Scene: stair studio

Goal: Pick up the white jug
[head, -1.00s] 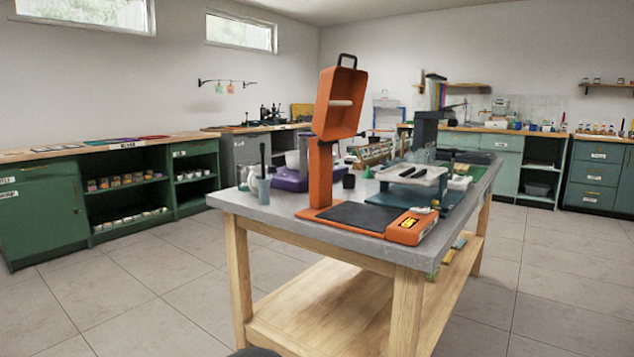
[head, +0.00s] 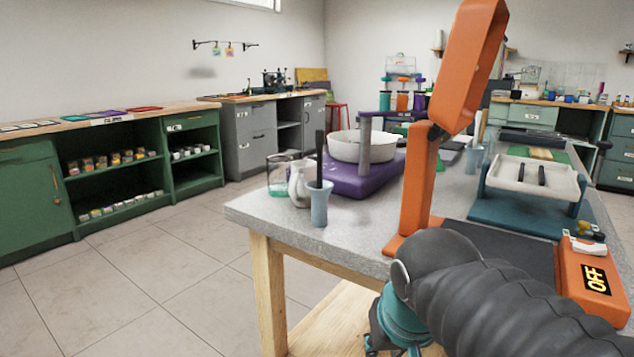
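The white jug (head: 298,187) stands upright near the left corner of the grey worktop (head: 262,212). A clear glass beaker (head: 279,176) is just behind it on the left. A pale blue cup (head: 319,206) with a dark upright tool in it stands in front on the right and hides part of the jug. My gripper (head: 388,346) hangs at the bottom of the view, below and right of the jug and well apart from it. Its fingers are mostly cut off or hidden, so I cannot tell its opening.
A purple device (head: 358,185) with a white bowl (head: 362,147) stands right of the jug. A tall orange press (head: 418,180) rises to the right, close to my arm. A teal device (head: 520,218) with a white tray is farther right. Floor is clear on the left.

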